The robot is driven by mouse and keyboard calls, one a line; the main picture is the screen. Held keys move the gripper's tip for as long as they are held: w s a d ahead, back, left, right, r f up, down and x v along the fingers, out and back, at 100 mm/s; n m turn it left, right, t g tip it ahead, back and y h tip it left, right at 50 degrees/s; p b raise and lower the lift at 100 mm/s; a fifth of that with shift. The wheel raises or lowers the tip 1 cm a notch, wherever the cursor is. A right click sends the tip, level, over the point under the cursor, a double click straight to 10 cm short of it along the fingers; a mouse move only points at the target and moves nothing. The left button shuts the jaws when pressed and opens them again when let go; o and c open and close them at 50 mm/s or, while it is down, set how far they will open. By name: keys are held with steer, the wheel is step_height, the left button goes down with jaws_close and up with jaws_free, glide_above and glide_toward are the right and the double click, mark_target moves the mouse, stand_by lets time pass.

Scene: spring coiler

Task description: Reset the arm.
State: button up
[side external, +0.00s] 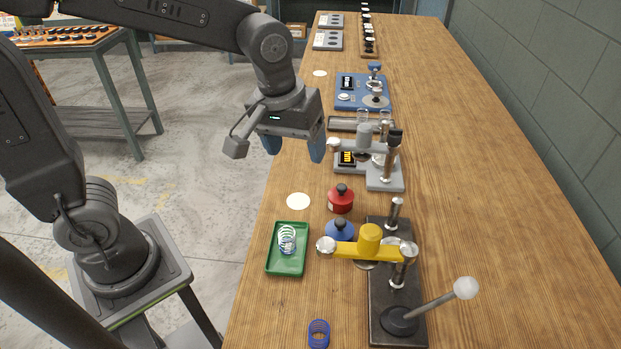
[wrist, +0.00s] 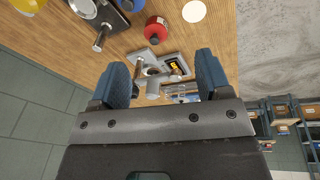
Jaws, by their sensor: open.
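My gripper (side external: 294,144) is open and empty, raised above the left edge of the wooden bench. Its two blue fingers point down and stand wide apart. In the wrist view my gripper (wrist: 167,75) also shows nothing between the fingertips except the bench devices beyond. My arm reaches in from the left, its base on a stand beside the bench.
A green tray (side external: 272,262) holds coil springs (side external: 287,239). The coiler with a yellow arm (side external: 369,243), red pot (side external: 340,200), grey device (side external: 385,176) and blue-based device (side external: 350,98) line the bench's left side. The right side is clear.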

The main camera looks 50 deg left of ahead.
steer(key=s+a+r+m+t, duration=0.3)
steer(key=s+a+m, duration=0.2)
steer(key=s, duration=0.5)
steer(key=shift+a, duration=0.5)
steer(key=shift+s+r, duration=0.1)
